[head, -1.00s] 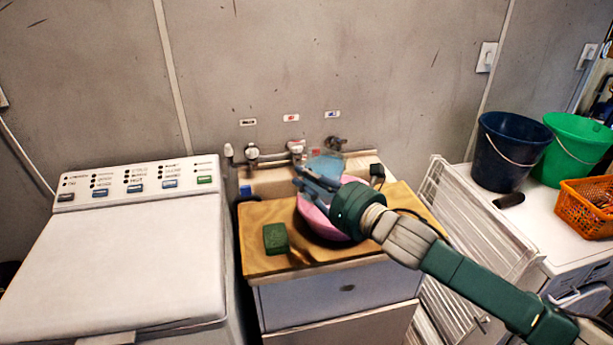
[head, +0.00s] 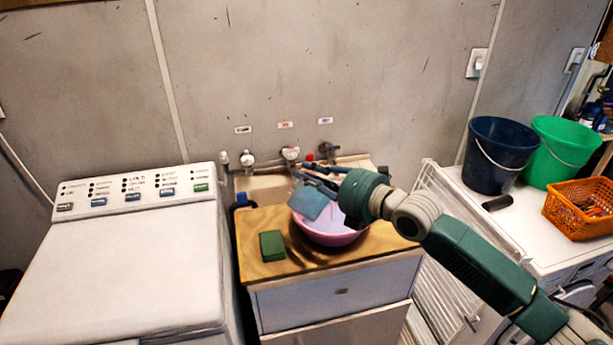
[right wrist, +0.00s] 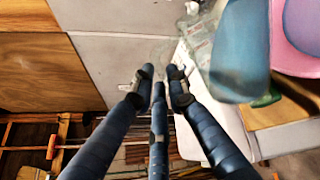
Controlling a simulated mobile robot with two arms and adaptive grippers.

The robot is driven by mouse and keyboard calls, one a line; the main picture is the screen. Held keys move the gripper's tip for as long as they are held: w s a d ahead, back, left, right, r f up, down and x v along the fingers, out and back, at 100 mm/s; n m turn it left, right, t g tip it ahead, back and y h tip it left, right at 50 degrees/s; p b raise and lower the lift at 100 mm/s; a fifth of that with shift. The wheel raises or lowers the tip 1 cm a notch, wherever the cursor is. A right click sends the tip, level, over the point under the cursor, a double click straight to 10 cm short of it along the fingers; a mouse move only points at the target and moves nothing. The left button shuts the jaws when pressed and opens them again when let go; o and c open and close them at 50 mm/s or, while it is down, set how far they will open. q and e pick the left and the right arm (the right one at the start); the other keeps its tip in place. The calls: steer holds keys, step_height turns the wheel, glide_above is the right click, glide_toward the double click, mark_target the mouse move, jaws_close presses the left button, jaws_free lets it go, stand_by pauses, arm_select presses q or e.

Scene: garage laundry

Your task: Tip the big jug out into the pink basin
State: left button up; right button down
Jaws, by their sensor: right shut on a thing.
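The pink basin (head: 333,238) sits on the wooden top of the sink cabinet, and part of it shows at the top right of the right wrist view (right wrist: 298,55). The big jug (head: 310,202) is translucent blue and is tilted, with its lower part over the left side of the basin. It also shows large in the right wrist view (right wrist: 240,50). My right gripper (head: 314,181) is shut on the jug and holds it up above the basin; the exact grip is hard to see. I cannot tell what is in the jug. My left gripper is out of view.
A green sponge (head: 272,245) lies on the wooden top (head: 262,220), left of the basin. Taps (head: 290,154) stand behind. A washing machine (head: 130,270) is at the left. Dark blue (head: 495,160) and green (head: 563,155) buckets and an orange basket (head: 578,210) stand at the right.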

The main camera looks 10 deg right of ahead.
steer(key=shift+w+d+r+m, duration=0.25)
steer(key=shift+w+d+m, duration=0.5)
steer(key=shift+d+m, duration=0.25)
steer(key=shift+w+d+r+b, duration=0.1)
steer(key=shift+b, duration=0.3)
steer(key=shift+w+d+r+m+b, duration=0.2)
steer(key=shift+d+r+m+b, duration=0.05)
steer(key=shift+r+m+b, duration=0.1)
steer(key=shift+w+d+r+m+g+y+b, duration=0.25)
steer(key=shift+w+d+r+m+b, duration=0.1)
steer(key=shift+d+r+m+b, duration=0.15)
steer(key=shift+w+d+r+m+g+y+b, duration=0.15)
steer(key=shift+w+d+r+m+g+b, duration=0.1)
steer(key=shift+w+d+r+b, duration=0.25)
steer(key=shift+w+d+r+m+g+y+b, duration=0.2)
steer(key=shift+w+d+m+y+b, duration=0.1)
steer(key=shift+w+d+m+b, duration=0.8)
steer(key=shift+w+d+r+m+g+y+b, duration=0.1)
steer(key=shift+w+d+m+g+y+b, duration=0.15)
steer(key=shift+w+d+m+b, duration=0.85)
steer(key=shift+s+d+b, duration=0.15)
steer(key=shift+s+b, duration=0.2)
steer(key=shift+s, duration=0.05)
